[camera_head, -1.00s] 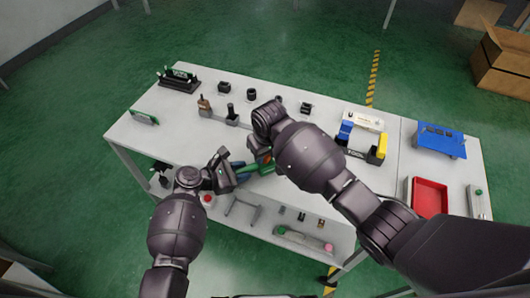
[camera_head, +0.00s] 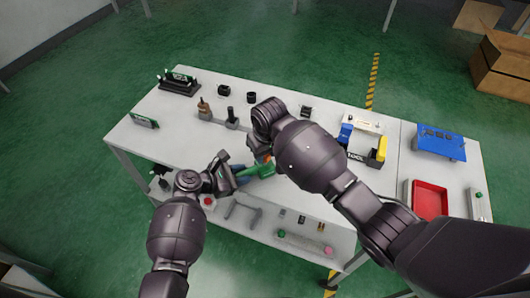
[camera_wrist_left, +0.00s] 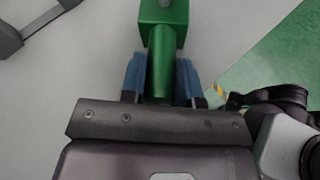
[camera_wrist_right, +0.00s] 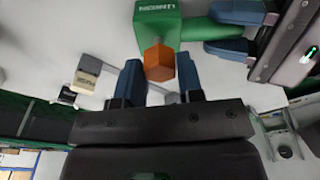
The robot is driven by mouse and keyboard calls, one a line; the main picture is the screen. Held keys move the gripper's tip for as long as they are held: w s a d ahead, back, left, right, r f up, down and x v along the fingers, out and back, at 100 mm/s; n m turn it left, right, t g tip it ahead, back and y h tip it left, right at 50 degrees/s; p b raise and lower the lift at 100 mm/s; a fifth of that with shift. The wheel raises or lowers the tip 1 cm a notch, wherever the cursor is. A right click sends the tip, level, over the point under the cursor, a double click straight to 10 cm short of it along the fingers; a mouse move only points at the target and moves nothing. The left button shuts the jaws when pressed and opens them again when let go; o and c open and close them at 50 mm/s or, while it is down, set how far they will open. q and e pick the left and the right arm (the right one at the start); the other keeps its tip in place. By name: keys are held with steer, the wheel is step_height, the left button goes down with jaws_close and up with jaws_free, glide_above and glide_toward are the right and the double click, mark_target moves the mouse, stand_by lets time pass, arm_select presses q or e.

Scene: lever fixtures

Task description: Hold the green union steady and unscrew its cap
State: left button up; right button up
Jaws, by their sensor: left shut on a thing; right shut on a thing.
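The green union (camera_wrist_right: 155,25) has a block-shaped body with white lettering and a green handle (camera_wrist_left: 161,65). My left gripper (camera_wrist_left: 161,80) is shut on this handle, with a blue finger on each side. The orange hexagonal cap (camera_wrist_right: 159,62) sits at the end of the union's body. My right gripper (camera_wrist_right: 160,78) is shut on the cap, its blue fingers on either side. In the head view the union (camera_head: 262,171) is partly covered by my arms, and the right fingers are hidden. I cannot tell how far the cap is unscrewed.
A blue and yellow fixture (camera_head: 373,152), a red tray (camera_head: 430,199) and a blue panel (camera_head: 440,141) stand to the right. Upright levers (camera_head: 231,115) and a black-green fixture (camera_head: 179,82) stand farther back. Several small items are near the front edge.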

steer(key=shift+r, duration=0.15)
steer(key=shift+r, duration=1.35)
arm_select(q)
steer(key=o, duration=1.1)
steer(key=v, duration=1.2)
